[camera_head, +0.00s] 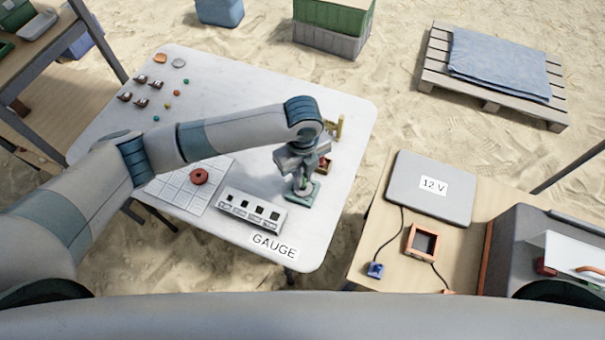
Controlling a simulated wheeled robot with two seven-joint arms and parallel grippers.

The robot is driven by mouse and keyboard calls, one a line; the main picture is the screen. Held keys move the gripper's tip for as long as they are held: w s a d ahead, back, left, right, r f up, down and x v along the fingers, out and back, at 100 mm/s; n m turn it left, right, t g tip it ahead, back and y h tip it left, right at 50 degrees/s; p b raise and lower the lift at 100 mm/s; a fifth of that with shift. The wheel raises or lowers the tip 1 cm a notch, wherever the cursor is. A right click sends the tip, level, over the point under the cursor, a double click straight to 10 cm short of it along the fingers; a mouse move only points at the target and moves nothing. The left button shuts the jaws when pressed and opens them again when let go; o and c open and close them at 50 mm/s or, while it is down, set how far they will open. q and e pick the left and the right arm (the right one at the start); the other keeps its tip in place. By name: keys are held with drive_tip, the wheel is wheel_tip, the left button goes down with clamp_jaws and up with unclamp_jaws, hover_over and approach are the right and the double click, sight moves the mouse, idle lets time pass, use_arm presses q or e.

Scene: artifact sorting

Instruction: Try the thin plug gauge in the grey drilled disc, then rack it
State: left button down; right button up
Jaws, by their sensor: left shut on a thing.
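My left gripper (301,183) points down at the right part of the white table, low over a small grey-green square base (307,196). It is shut on a small green thing, mostly hidden by the fingers; I cannot tell for certain whether this is the thin plug gauge. A pale grey block (236,217) with several dark square openings lies just left of the gripper, behind a "GAUGE" label (274,246). A grey disc (178,62) lies at the far left of the table; a hole in it is too small to make out. My right gripper is not in view.
A red ring-shaped disc (200,177) lies on a white grid (172,191). Small coloured pieces lie at the far left. The middle of the white table (235,88) is clear.

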use_arm(q)
drive_tip(key=shift+f+p, duration=0.1)
drive_tip(key=shift+p, duration=0.2)
drive_tip(key=shift+f+b, duration=0.3)
drive_tip(key=shift+f, duration=0.5)
idle(2.6)
drive_tip(key=shift+r, duration=0.15)
idle(1.0)
drive_tip(key=shift+r+p, duration=2.4)
drive_tip(key=shift+p, duration=0.1)
